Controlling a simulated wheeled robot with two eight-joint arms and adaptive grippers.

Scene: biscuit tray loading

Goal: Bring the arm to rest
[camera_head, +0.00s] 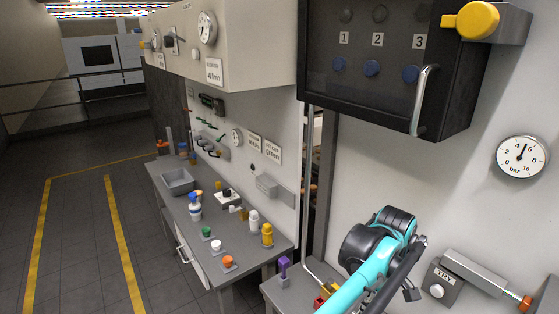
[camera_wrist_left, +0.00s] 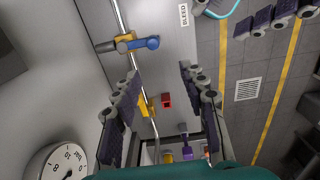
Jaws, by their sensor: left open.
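In the left wrist view my left gripper (camera_wrist_left: 160,73) has its two dark padded fingers spread apart, with nothing between them. Behind the gap are a pale wall panel and a metal pipe. In the head view a teal and black arm of mine rises at the lower right, in front of the wall; no gripper fingers can be made out there. Dark padded pieces like gripper fingers show at the right edge of the left wrist view, but I cannot tell their state.
A black cabinet (camera_head: 375,75) with a metal handle hangs above the arm. A pressure gauge (camera_head: 521,157) and a wall fitting (camera_head: 470,275) are to its right. A grey bench (camera_head: 185,210) with bottles stands left. A blue-handled valve (camera_wrist_left: 143,43) sits on the pipe. The left floor is clear.

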